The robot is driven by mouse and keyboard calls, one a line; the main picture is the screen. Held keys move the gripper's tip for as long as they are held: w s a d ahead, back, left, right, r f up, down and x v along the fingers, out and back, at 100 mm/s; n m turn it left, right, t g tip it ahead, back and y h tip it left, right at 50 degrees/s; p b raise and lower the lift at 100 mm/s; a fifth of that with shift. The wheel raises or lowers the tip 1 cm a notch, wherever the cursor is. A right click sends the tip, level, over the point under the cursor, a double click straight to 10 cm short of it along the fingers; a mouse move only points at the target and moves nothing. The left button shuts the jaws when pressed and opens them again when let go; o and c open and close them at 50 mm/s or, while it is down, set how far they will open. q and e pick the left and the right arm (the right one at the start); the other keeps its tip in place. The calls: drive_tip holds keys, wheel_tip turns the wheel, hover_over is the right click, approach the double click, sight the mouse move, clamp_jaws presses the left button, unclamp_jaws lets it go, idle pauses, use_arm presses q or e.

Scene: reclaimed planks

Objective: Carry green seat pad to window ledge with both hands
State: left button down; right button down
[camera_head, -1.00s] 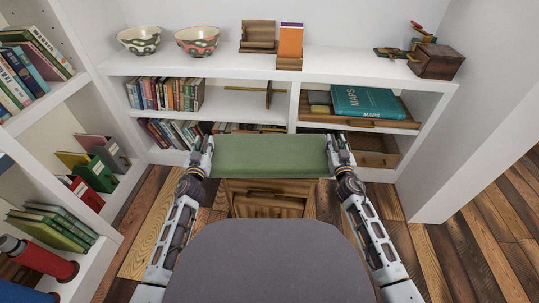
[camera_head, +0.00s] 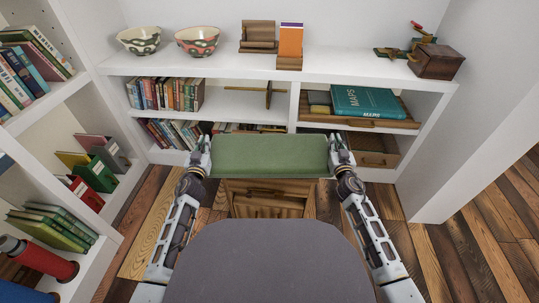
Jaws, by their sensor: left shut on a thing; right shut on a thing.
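The green seat pad (camera_head: 270,156) is held level between my two grippers, in front of the low white bookcase. My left gripper (camera_head: 205,150) is shut on the pad's left end. My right gripper (camera_head: 336,148) is shut on its right end. Below the pad is a wooden box-like piece (camera_head: 265,200) with a handle; the pad hides part of it. I cannot pick out a window in this view; the long white top surface (camera_head: 215,66) of the bookcase runs behind the pad.
On the white top stand two patterned bowls (camera_head: 197,41), a wooden holder (camera_head: 258,36), an orange book (camera_head: 291,40) and a wooden box (camera_head: 436,61). Its middle right stretch is clear. Shelves (camera_head: 75,100) stand at left, a white wall (camera_head: 470,120) at right.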

idle(0.3)
use_arm(q)
drive_tip(key=shift+r, duration=0.15)
use_arm(e)
drive_tip(key=shift+r, duration=0.15)
